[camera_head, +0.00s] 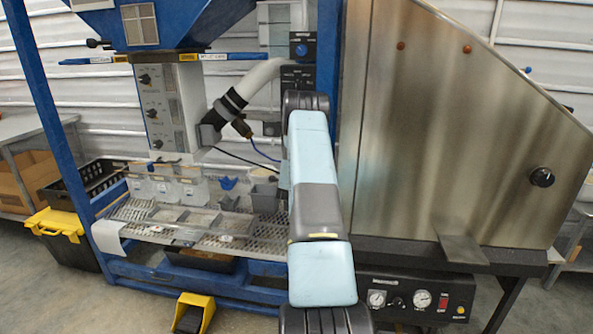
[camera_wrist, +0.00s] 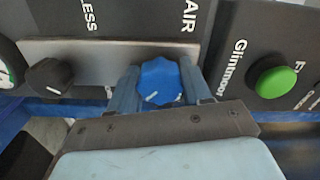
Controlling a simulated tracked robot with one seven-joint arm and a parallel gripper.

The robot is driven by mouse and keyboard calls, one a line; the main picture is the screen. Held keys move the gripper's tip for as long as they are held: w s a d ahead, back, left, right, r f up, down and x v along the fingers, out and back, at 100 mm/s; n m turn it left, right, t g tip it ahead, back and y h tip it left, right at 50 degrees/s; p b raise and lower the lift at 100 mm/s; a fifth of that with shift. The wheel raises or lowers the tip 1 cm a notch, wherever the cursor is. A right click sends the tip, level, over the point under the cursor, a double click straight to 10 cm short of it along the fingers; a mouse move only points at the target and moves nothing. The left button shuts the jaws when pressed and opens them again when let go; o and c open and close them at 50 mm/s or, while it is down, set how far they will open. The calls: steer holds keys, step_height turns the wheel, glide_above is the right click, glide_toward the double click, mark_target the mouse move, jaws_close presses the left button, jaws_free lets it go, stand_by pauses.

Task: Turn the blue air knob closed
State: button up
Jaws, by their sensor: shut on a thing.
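The blue air knob (camera_wrist: 160,82) is a faceted round knob with white marks, beside the printed word AIR in the wrist view. My gripper (camera_wrist: 158,84) has one finger on each side of it and is shut on it. The knob is still on its panel. In the head view my arm reaches to the dark panels behind it, and my fingertips are hidden. A blue knob (camera_head: 302,50) shows on a dark panel above my arm there; I cannot tell whether it is the same one.
In the wrist view a black knob (camera_wrist: 51,77) is left of the blue one, and a green button (camera_wrist: 276,82) is right. In the head view a hose (camera_head: 247,83) is left of my arm, and a steel housing (camera_head: 455,140) is close on the right.

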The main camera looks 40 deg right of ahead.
steer(key=shift+s+d+f+m, duration=0.15)
steer(key=shift+s+f+m, duration=0.05)
steer(key=shift+m, duration=0.1)
steer(key=o, duration=0.8)
steer(key=shift+o, duration=1.3)
steer(key=shift+w+r, duration=0.1)
steer(key=v, duration=1.3)
steer(key=shift+a, duration=0.4)
